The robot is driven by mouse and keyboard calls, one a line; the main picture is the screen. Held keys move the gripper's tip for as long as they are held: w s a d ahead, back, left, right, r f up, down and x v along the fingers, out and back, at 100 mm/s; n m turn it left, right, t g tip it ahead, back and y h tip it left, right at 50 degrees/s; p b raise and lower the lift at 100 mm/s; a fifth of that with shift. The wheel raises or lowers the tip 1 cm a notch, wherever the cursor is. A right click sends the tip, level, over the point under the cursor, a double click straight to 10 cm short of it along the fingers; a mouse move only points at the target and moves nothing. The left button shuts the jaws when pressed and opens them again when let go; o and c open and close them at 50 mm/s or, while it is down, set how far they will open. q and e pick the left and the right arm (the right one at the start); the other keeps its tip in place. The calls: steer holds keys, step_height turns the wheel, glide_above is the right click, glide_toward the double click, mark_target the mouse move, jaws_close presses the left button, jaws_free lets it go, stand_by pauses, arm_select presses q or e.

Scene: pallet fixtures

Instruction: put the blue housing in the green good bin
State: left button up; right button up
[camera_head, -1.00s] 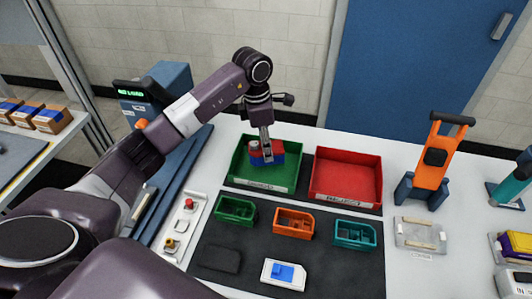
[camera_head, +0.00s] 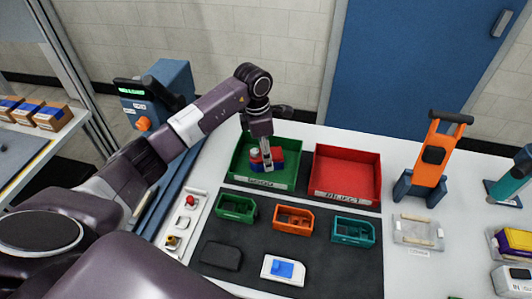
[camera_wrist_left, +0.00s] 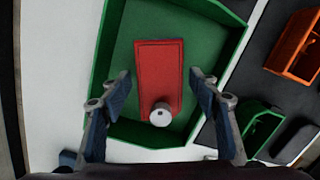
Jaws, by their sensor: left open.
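The green bin (camera_head: 291,178) stands at the middle back of the table, left of the red bin. A red block (camera_wrist_left: 150,75) with a white round knob lies in it, also showing in the head view (camera_head: 254,164). My left gripper (camera_head: 267,164) points down into the bin; its fingers are open on either side of the block in the wrist view (camera_wrist_left: 159,78). Blue shows beside the red in the head view; I cannot tell whether it is finger or housing. A white piece with a blue block (camera_head: 282,269) lies on the front mat. My right gripper is out of view.
The red reject bin (camera_head: 345,197) adjoins on the right. Small green (camera_head: 236,208), orange (camera_head: 293,219) and teal (camera_head: 353,231) trays stand in front. An orange and blue stand (camera_head: 432,160) is further right. Bare dark mat lies around the front pieces.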

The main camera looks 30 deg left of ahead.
arm_select(q)
steer(key=shift+r, duration=0.1)
steer(key=shift+r, duration=0.15)
step_height(320, 180, up, 12)
steer(key=s+a+b, duration=0.1)
steer(key=b, duration=0.3)
